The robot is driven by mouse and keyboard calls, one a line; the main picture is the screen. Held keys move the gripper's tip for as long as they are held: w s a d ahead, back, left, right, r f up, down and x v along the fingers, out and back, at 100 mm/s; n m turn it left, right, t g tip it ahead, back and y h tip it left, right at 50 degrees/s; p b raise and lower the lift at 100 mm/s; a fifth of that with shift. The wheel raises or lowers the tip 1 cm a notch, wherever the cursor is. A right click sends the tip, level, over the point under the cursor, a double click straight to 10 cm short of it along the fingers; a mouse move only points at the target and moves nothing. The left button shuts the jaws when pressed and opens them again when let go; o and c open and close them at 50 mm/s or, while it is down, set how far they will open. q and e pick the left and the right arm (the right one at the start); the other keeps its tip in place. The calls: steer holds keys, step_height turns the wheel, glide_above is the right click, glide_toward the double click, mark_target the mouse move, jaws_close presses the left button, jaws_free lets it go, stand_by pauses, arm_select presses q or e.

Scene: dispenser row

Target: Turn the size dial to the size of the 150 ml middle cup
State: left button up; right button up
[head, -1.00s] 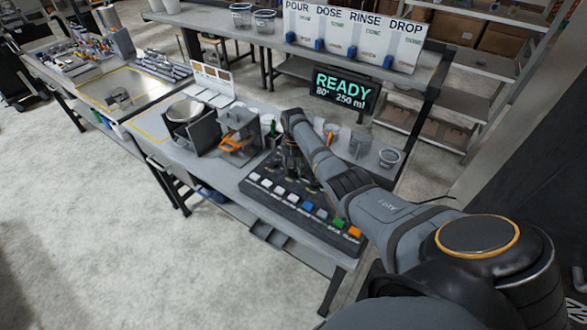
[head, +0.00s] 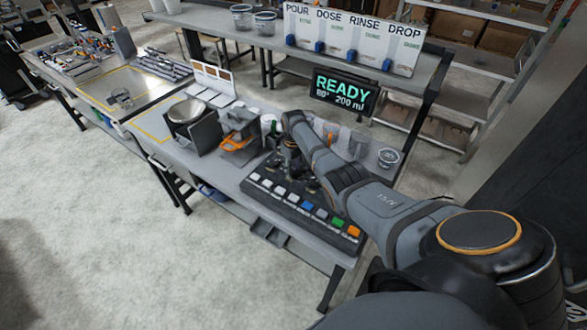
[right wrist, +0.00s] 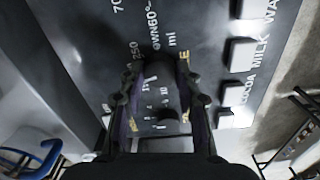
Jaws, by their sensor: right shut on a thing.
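My right gripper (head: 297,182) is over the dark control panel (head: 275,180). In the right wrist view my gripper (right wrist: 158,110) is shut on a dark dial (right wrist: 160,88), a finger on each side. Marks reading 250 and ml are printed beside it. The gripper and arm hide the dial in the head view. The display (head: 343,92) reads READY, 80° and 200 ml. A cup (head: 388,157) stands at the right of the table, and other clear cups are partly behind my arm; I cannot tell which is the 150 ml middle cup. My left gripper is out of view.
A row of white, blue, green and orange buttons (head: 307,206) runs along the panel's front. A grey machine with an orange handle (head: 238,140) stands left of the panel. Two tubs (head: 265,22) and the POUR DOSE RINSE DROP board (head: 352,40) are on the back shelf.

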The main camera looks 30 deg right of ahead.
mark_target(294, 171)
steer(key=n, duration=0.6)
steer(key=shift+r, duration=0.1)
steer(key=shift+w, duration=0.1)
stand_by(0.4)
steer(key=o, duration=1)
steer(key=shift+o, duration=0.7)
step_height(294, 171, up, 12)
